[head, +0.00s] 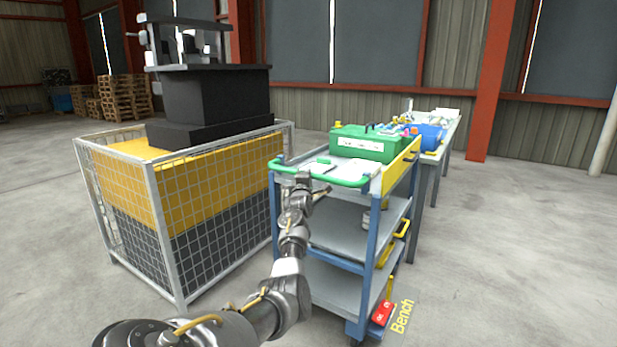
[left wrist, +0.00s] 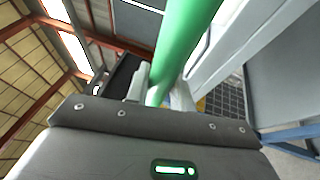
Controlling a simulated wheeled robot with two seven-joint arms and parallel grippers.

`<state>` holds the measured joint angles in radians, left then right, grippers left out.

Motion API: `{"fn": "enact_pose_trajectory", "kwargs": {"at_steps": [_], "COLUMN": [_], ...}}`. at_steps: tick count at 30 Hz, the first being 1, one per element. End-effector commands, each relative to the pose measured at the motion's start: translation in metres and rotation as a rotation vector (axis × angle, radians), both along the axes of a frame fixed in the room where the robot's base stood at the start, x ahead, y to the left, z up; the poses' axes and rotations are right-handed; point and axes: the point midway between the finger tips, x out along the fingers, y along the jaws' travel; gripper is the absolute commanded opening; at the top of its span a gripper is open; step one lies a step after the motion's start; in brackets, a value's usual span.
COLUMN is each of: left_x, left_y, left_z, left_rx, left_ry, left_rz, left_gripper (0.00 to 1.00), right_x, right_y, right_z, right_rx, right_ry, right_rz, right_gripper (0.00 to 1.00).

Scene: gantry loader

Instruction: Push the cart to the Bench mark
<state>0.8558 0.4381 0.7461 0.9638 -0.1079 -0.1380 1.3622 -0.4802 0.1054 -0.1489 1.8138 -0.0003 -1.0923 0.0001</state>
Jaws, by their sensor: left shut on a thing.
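The cart (head: 340,240) is a blue-framed trolley with grey shelves and a green push handle (head: 345,181) on its near side. My left gripper (head: 304,177) is at the left part of this handle and shut on it. In the left wrist view the green bar (left wrist: 183,45) runs between the fingers (left wrist: 160,92). The yellow Bench mark (head: 401,316) is lettering on the floor, just right of the cart's near lower corner. Any outline of the mark beneath the cart is hidden. My right gripper is in neither view.
A wire-mesh cage (head: 165,235) with a black machine (head: 210,95) above it stands close left of the cart. A bench (head: 452,135) stands behind the cart. A green case (head: 362,143) rides on the cart's top. Floor at the right is clear.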

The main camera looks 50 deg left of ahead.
Motion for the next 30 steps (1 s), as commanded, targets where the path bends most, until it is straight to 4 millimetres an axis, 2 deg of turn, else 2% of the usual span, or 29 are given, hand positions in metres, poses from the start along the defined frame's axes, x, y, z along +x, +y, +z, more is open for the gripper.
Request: {"fn": "enact_pose_trajectory", "kwargs": {"at_steps": [1,6,17,23,30], "left_x": [0.000,-0.001,-0.006,-0.023,-0.052], "left_y": [0.001,0.001,0.000,-0.015,-0.045], "left_z": [0.007,0.006,0.003,-0.002,-0.009], "left_rx": [0.007,0.006,0.005,0.006,0.005], "left_ry": [-0.009,-0.007,-0.003,-0.003,-0.005], "left_rz": [0.000,0.001,0.003,0.003,0.002], "left_gripper": [0.25,0.45,0.45,0.45,0.45], "right_x": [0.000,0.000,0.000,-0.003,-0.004], "right_y": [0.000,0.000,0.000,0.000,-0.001], "right_z": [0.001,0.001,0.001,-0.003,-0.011], "right_rx": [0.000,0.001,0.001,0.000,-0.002], "right_ry": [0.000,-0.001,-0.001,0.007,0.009], "right_rz": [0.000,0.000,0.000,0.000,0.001], "right_gripper": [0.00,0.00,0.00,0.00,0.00]}}
